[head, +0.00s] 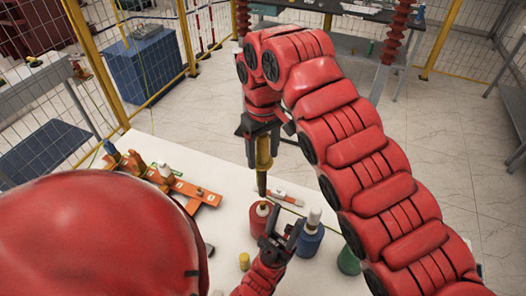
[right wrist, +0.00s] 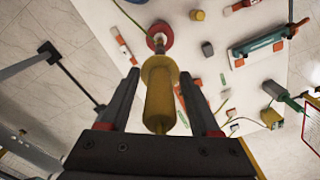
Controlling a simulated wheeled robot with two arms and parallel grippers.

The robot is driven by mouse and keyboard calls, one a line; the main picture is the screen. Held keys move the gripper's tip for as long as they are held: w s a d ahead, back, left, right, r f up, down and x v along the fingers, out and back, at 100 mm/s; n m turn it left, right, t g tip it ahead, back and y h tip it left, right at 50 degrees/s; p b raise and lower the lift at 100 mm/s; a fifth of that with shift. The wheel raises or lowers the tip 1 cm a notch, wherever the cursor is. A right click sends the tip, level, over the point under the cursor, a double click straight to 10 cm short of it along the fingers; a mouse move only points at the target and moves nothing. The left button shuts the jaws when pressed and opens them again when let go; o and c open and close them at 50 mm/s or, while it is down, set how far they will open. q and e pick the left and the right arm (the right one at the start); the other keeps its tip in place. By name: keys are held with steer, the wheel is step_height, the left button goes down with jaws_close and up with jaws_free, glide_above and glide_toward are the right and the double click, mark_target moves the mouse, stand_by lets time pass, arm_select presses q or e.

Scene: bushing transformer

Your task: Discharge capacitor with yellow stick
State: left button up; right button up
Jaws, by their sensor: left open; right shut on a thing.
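My right gripper (head: 262,128) is shut on the yellow stick (head: 264,162), which points down above the white table. In the right wrist view the stick (right wrist: 158,100) lies between the fingers, its far end in line with a red round object (right wrist: 160,37); I cannot tell whether they touch. In the head view a red bottle-like cylinder (head: 259,217) stands below the stick's tip, with a blue one (head: 309,239) to its right. My left gripper (head: 285,230) is open and empty in front of these two. I cannot tell which object is the capacitor.
An orange bar with parts (head: 190,191) lies at the table's left. A small yellow cylinder (head: 244,261) and a green bottle (head: 348,262) stand near the front. A white-and-red tool (head: 285,197) lies behind the bottles. A yellow-framed mesh fence surrounds the area.

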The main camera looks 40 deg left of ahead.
steer(key=shift+f, duration=0.2)
steer(key=shift+f+b, duration=0.85)
steer(key=shift+f, duration=0.05)
steer(key=shift+f+b, duration=0.3)
steer(key=shift+f, duration=0.1)
stand_by(6.5)
